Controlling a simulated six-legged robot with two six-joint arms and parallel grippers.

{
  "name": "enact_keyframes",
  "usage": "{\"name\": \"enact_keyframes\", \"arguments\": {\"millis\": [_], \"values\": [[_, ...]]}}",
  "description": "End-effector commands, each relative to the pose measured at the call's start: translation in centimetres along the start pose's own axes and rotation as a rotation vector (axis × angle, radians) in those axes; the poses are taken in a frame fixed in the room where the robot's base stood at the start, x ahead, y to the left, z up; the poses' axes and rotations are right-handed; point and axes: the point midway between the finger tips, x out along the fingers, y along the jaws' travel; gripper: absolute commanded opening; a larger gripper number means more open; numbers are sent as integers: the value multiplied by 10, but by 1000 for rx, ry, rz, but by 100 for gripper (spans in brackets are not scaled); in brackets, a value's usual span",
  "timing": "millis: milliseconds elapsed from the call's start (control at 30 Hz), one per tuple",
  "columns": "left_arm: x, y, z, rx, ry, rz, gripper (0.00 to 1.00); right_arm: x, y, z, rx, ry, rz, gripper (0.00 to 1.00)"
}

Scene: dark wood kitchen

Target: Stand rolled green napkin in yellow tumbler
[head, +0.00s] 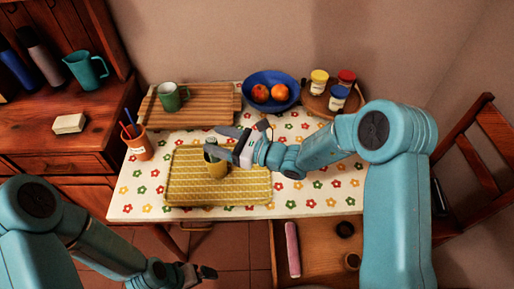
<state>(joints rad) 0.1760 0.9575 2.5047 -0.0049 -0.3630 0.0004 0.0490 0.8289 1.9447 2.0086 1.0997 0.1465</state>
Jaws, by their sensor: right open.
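The yellow tumbler (217,170) stands upright on the yellow woven mat, left of the mat's middle. A small pale green shape, seemingly the rolled napkin (211,144), shows at the tumbler's mouth; most of it is hidden by the tumbler and my gripper. My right gripper (220,143) is open right above the tumbler, its jaws close to the green piece; I cannot tell whether they touch it. My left gripper (207,273) is low at the front, away from the table top and apart from these things; its jaws are too small to read.
The woven mat (185,190) lies on a flowered tablecloth. Behind are a slatted board (212,108) with a green mug (171,97), a blue bowl (283,103) of fruit, and a round tray with jars (339,96). An orange cup (138,148) stands left. An open drawer (315,260) is in front.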

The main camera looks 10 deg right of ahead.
Motion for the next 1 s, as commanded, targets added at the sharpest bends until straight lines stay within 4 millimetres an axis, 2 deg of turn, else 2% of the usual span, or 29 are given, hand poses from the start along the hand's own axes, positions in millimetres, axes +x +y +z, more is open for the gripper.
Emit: {"name": "enact_keyframes", "arguments": {"millis": [167,400,600,800,1000], "values": [[7,-2,0,0,0,0,98,-38,-2,-2,0,0,-7,61],[15,-5,0,0,0,0,98,-103,-2,-2,1,0,-8,61],[18,-6,0,0,0,0,98,-140,-1,-1,0,0,-5,61],[18,-7,0,0,0,0,98,-155,0,-1,1,0,-2,61],[18,-7,0,0,0,0,98,-156,0,0,1,0,-1,61]]}}
